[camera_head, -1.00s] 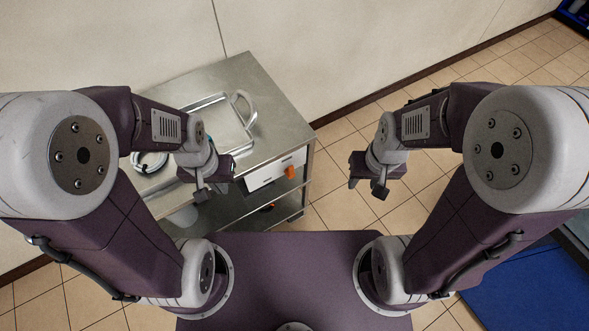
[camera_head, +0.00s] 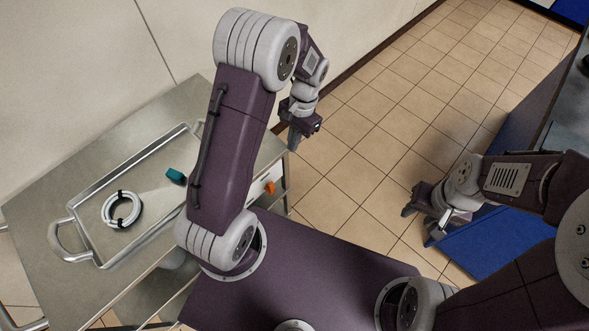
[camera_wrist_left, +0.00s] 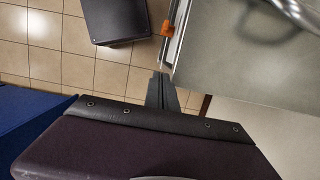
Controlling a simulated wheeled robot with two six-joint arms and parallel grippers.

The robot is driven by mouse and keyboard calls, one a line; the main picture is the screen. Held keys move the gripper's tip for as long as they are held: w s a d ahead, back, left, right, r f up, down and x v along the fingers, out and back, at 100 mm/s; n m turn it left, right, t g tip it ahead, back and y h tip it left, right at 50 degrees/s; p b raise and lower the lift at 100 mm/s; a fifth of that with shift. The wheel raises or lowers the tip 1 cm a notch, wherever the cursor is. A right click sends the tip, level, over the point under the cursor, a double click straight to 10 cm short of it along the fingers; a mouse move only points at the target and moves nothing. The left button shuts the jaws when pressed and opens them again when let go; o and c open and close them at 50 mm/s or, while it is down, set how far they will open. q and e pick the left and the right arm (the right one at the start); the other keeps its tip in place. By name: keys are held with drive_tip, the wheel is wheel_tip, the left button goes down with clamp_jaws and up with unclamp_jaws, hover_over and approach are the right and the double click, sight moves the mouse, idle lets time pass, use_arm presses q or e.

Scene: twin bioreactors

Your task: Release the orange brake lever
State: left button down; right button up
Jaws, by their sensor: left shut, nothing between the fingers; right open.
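The orange brake lever (camera_head: 269,187) sticks out from the white front panel of the steel cart, just right of my left arm in the head view. It also shows in the left wrist view (camera_wrist_left: 167,28), at the cart's edge. My left gripper (camera_head: 293,142) is shut and empty, beyond the cart's right corner and apart from the lever. Its closed fingers (camera_wrist_left: 160,82) point toward the cart edge in the wrist view. My right gripper (camera_head: 420,222) is open and empty, at the right near a blue-sided bench.
The cart's top (camera_head: 60,185) carries a metal tray (camera_head: 118,262) with a coiled white tube (camera_head: 122,209) and a teal piece (camera_head: 175,176). The blue-sided bench (camera_head: 490,225) stands at the right. Tiled floor (camera_head: 370,150) is clear between cart and bench.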

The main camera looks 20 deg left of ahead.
sight(270, 187)
use_arm(q)
drive_tip(key=shift+s+f, duration=0.35)
drive_tip(key=shift+s, duration=0.1)
drive_tip(key=s+a+f, duration=0.1)
drive_tip(key=s+f, duration=0.1)
drive_tip(key=f, duration=0.1)
drive_tip(key=s+f, duration=0.2)
drive_tip(key=f, duration=0.1)
drive_tip(key=s+a+f, duration=0.1)
drive_tip(key=s+f, duration=0.1)
drive_tip(key=f, duration=0.1)
drive_tip(key=shift+a+f, duration=0.3)
drive_tip(key=shift+f, duration=0.05)
